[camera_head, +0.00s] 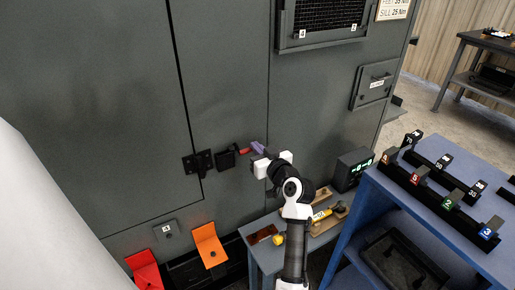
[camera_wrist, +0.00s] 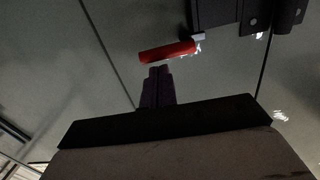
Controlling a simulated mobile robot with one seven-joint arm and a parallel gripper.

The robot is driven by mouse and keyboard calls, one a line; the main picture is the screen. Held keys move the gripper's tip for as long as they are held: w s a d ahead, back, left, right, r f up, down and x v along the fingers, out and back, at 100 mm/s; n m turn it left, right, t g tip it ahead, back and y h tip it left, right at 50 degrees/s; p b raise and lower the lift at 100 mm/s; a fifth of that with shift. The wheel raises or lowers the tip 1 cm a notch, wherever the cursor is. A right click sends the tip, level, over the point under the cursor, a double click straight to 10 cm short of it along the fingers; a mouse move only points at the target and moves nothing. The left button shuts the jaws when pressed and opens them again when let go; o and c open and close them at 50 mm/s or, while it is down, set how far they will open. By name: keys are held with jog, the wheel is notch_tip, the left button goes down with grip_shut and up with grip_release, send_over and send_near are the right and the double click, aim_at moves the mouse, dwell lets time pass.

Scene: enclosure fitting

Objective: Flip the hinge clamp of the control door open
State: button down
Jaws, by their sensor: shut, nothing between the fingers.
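The hinge clamp (camera_head: 226,159) is a dark block on the grey cabinet front, with a red lever (camera_head: 244,151) sticking out to its right. In the wrist view the red lever (camera_wrist: 168,51) lies nearly level, with a pale piece at its right end beside the dark clamp body (camera_wrist: 235,15). My gripper (camera_head: 258,147) has purple fingers and is just right of the lever's free end. In the wrist view its fingers (camera_wrist: 158,72) are shut and empty, just below the lever. I cannot tell whether they touch it.
A black hinge (camera_head: 198,163) sits left of the clamp, at the door seam. A small bench (camera_head: 268,258) with a wooden tray and tools stands below my arm. A blue table (camera_head: 440,215) with numbered blocks is at the right. Orange and red flaps (camera_head: 209,245) are low at left.

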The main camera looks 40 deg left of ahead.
jog(key=shift+w+f+m, duration=0.15)
jog(key=shift+f+m, duration=0.15)
jog(key=shift+m, duration=0.4)
notch_tip(320, 180, down, 6)
jog(key=s+m+p, duration=0.2)
jog(key=m, duration=1.2)
jog(key=shift+a+r+m+y, duration=0.15)
jog(key=shift+a+m+y, duration=0.25)
jog(key=shift+s, duration=0.1)
dwell(0.4)
